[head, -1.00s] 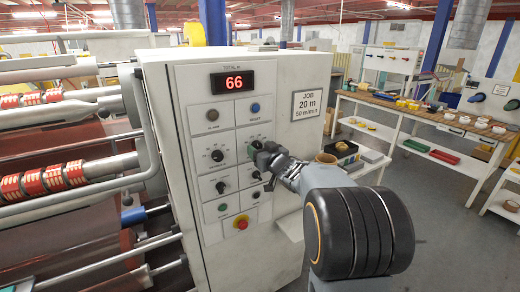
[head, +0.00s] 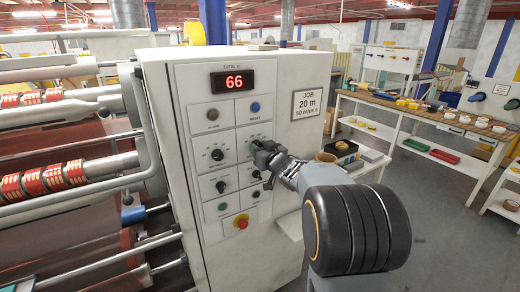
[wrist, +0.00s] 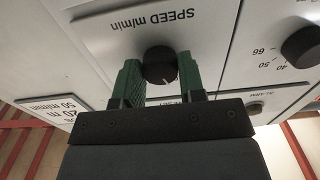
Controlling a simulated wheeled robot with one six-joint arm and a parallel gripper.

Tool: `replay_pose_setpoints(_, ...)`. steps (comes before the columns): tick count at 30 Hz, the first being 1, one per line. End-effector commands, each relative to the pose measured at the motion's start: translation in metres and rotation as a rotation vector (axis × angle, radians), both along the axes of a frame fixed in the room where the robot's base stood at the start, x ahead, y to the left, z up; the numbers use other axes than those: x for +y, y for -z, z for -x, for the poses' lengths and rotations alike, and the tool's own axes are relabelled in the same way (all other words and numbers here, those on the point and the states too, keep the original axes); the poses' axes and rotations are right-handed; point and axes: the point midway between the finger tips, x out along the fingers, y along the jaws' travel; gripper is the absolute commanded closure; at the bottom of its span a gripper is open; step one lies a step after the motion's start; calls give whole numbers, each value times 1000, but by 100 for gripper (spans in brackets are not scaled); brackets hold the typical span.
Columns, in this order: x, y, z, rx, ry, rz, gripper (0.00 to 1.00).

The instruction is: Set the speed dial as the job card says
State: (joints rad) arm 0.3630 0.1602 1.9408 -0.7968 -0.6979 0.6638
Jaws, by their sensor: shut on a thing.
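The speed dial is a round black knob (wrist: 160,65) on a light panel marked "SPEED m/min", shown upside down in the wrist view. A pale pointer mark shows on its face. My gripper (wrist: 158,82) has its two green fingers on either side of the knob, closed on it. In the head view my gripper (head: 262,152) is at the right column of the panel and hides most of that dial. The job card (head: 307,103) on the cabinet's side reads "JOB 20 m 50 m/min". It also shows in the wrist view (wrist: 58,115).
The red display (head: 233,82) reads 66. Other black knobs (head: 217,155) sit to the left, with another black knob (wrist: 303,46) in the wrist view. A red stop button (head: 241,221) is lower down. A workbench (head: 400,112) stands at the right.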

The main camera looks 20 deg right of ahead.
Motion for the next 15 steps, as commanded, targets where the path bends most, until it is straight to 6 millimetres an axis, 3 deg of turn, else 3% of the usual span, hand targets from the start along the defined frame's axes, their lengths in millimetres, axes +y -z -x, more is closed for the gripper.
replay_pose_setpoints(8,-1,2,0,-10,1,89,87)
replay_pose_setpoints(15,-1,3,0,-33,1,272,87)
